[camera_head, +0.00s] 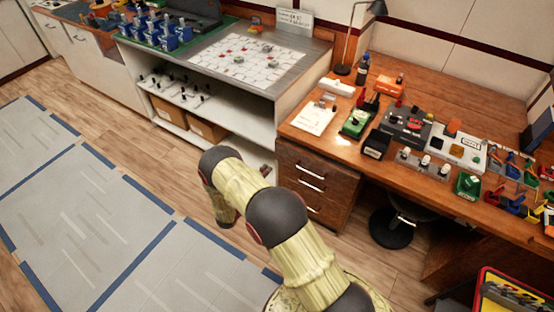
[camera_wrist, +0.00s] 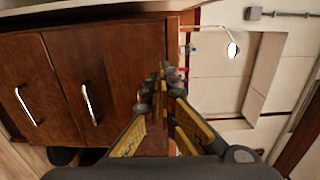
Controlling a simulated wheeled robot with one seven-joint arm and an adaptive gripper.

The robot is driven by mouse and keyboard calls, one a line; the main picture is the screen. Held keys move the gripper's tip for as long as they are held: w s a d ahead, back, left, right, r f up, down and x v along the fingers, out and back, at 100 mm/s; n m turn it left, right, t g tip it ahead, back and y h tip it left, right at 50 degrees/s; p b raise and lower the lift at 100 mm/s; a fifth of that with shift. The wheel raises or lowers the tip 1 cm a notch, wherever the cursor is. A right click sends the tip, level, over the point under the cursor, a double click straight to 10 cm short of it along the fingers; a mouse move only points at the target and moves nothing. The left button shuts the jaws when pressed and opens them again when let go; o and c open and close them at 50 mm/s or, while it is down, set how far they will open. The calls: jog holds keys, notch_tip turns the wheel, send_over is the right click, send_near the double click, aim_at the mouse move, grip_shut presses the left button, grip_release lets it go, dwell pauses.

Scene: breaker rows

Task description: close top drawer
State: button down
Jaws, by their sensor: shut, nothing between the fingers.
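The top drawer (camera_head: 300,161) is a dark brown wooden front with a pale bar handle, under the left end of the wooden desk. It also shows in the wrist view (camera_wrist: 115,70), turned sideways, with its handle (camera_wrist: 90,104) left of the fingers. I cannot tell whether a small gap stays open behind its front. My gripper (camera_wrist: 165,78) is shut and empty, its fingertips near the drawer's upper edge in the wrist view; I cannot tell whether they touch it. In the head view my arm hides most of the gripper.
A second drawer (camera_wrist: 40,90) with its own handle is below. The wooden desk (camera_head: 480,92) carries tools, small bins and boxes. A white shelf unit (camera_head: 285,98) stands left of the drawers. A dark stool base (camera_head: 390,228) is under the desk. The floor at left is clear.

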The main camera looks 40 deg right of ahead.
jog(key=b+x, duration=0.3)
jog(key=x, duration=1)
jog(key=shift+d, duration=0.35)
jog(key=shift+w, duration=0.1)
jog(key=b+x, duration=0.2)
jog(key=x, duration=0.2)
jog(key=shift+w+d+f, duration=0.1)
jog(key=shift+d+f, duration=0.05)
jog(key=shift+d, duration=0.2)
jog(key=shift+w, duration=0.1)
jog(key=p, duration=0.4)
send_near(286, 147)
jog(key=v, duration=0.2)
jog(key=shift+a, duration=0.25)
